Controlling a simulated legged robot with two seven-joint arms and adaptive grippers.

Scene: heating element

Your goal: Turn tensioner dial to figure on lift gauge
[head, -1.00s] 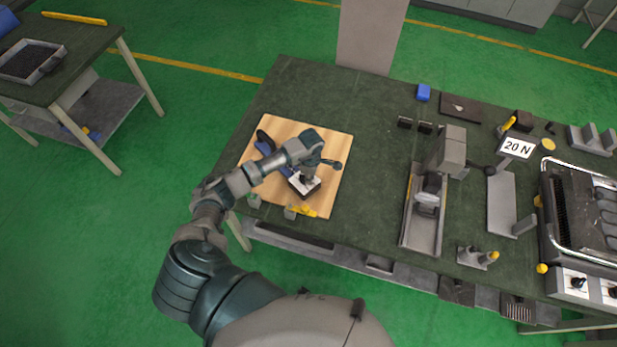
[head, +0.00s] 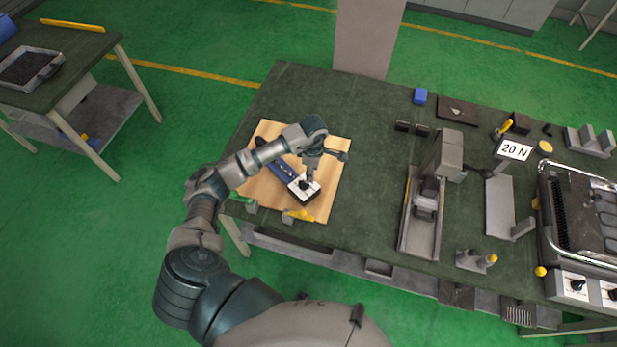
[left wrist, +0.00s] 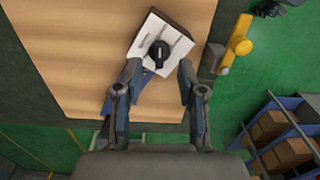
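The tensioner dial (left wrist: 160,53) is a black knob on a white plate at the end of a long device (head: 281,170) with a blue body. The dial also shows in the head view (head: 307,185). The device lies at an angle on a wooden board (head: 330,180). My left gripper (left wrist: 158,72) is open above the device, its fingers apart just short of the dial in the left wrist view and holding nothing. A sign reading "20 N" (head: 514,149) stands at the right of the bench; I cannot tell whether it is the lift gauge. My right gripper is out of view.
A yellow-handled part (head: 298,215) sits at the board's front edge, close to the dial. A grey vise-like fixture (head: 424,220) stands to the right, with a grill-like appliance (head: 580,215) beyond. The green bench top behind the board is clear.

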